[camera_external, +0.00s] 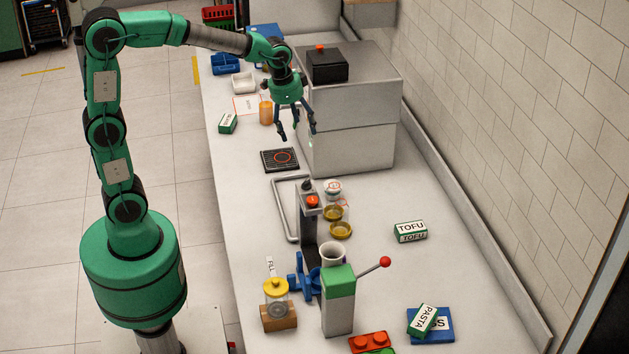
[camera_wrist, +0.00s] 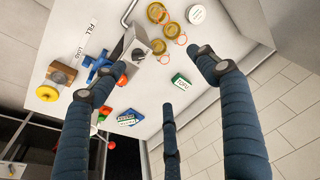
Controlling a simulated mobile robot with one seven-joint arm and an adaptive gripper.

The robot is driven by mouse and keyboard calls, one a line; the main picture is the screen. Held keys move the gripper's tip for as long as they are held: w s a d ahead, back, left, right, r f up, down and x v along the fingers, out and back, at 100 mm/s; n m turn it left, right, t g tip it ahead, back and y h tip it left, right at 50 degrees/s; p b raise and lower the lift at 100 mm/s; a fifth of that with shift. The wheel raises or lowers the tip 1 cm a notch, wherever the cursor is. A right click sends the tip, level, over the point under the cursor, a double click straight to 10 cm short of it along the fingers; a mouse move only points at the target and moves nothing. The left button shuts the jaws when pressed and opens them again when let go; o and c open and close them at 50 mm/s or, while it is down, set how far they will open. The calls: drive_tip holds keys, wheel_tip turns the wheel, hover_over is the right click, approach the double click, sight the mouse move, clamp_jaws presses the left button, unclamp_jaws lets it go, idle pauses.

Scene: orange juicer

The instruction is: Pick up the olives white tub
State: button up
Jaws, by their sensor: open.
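A small round white tub (camera_external: 332,189) with dark and red marking on its lid stands upright on the counter, behind the amber round jars; the lettering is too small to read. It also shows near the top edge of the wrist view (camera_wrist: 196,14). My gripper (camera_external: 298,131) is open and empty, its fingers spread and pointing down, above the counter and beside the large grey box. The tub is apart from it, lower and toward the front right in the external view. In the wrist view, the fingers of my gripper (camera_wrist: 150,85) hold nothing.
A tofu box (camera_external: 410,231) lies to the right, with clear counter between.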

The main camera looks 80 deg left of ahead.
drive_tip(key=w+a+f+g, duration=0.1)
drive_tip(key=w+a+f, duration=0.4)
drive_tip(key=f, duration=0.3)
drive_tip(key=w+a+f+m, duration=0.1)
drive_tip(key=w+a+f, duration=0.5)
drive_tip(key=f, duration=0.3)
drive_tip(key=w+a+f+g+b, duration=0.1)
drive_tip(key=w+a+f, duration=0.4)
drive_tip(key=f, duration=0.4)
drive_tip(key=shift+w+a+g, duration=0.3)
drive_tip(key=shift+w+a, duration=0.05)
drive_tip(key=shift+w, duration=0.1)
drive_tip(key=shift+f, duration=0.1)
drive_tip(key=shift+f+b, duration=0.8)
drive_tip(key=shift+f, duration=3.45)
drive_tip(key=shift+s+d+f+b, duration=0.1)
drive_tip(key=shift+f+b, duration=0.65)
drive_tip(key=shift+f, duration=1.8)
drive_tip(key=shift+c, duration=0.2)
